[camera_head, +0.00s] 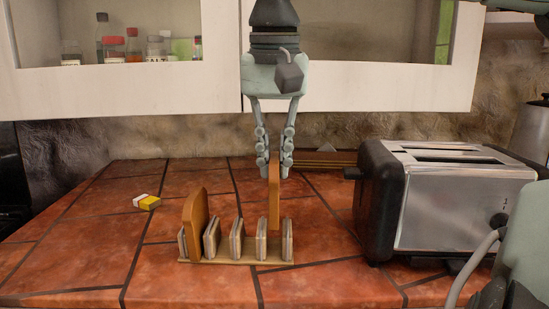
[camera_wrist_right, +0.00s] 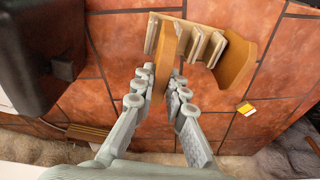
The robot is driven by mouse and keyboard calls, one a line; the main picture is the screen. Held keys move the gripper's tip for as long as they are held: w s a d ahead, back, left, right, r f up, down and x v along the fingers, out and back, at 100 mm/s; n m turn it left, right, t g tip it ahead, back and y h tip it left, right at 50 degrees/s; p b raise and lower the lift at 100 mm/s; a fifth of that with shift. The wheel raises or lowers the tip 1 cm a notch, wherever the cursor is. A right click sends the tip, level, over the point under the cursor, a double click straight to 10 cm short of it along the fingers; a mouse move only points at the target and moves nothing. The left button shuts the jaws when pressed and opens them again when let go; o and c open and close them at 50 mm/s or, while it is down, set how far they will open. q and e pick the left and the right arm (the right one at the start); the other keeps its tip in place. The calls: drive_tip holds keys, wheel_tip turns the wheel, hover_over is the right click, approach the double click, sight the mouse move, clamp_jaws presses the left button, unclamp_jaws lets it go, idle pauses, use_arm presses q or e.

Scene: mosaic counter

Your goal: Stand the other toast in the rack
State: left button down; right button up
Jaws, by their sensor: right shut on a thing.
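The wooden toast rack (camera_head: 235,261) stands on the tiled counter with several upright dividers. One brown toast (camera_head: 195,212) stands upright in its leftmost slot; it also shows in the right wrist view (camera_wrist_right: 238,66). My right gripper (camera_head: 274,172) points straight down and is shut on the other toast (camera_head: 274,205) by its upper part. That toast is upright, with its lower edge between the two rightmost dividers. In the right wrist view the held toast (camera_wrist_right: 165,72) runs between the fingers (camera_wrist_right: 163,88) toward the rack (camera_wrist_right: 186,19). My left gripper is not in view.
A black and silver toaster (camera_head: 445,200) stands right of the rack. A small yellow and white block (camera_head: 147,202) lies on the counter at left. A wooden item (camera_head: 325,158) lies at the back. Cabinets hang above; the left counter is mostly clear.

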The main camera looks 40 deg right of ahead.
sight(274, 185)
drive_tip(key=shift+f+b, duration=0.5)
drive_tip(key=shift+f, duration=1.8)
drive_tip(key=o, duration=0.5)
drive_tip(key=shift+o, duration=0.5)
drive_tip(key=o, duration=0.5)
drive_tip(key=shift+r, duration=0.1)
drive_tip(key=r, duration=0.4)
drive_tip(key=s+a+r, duration=0.1)
drive_tip(key=r, duration=0.6)
drive_tip(key=shift+s+a+r, duration=0.15)
drive_tip(key=shift+r, duration=0.2)
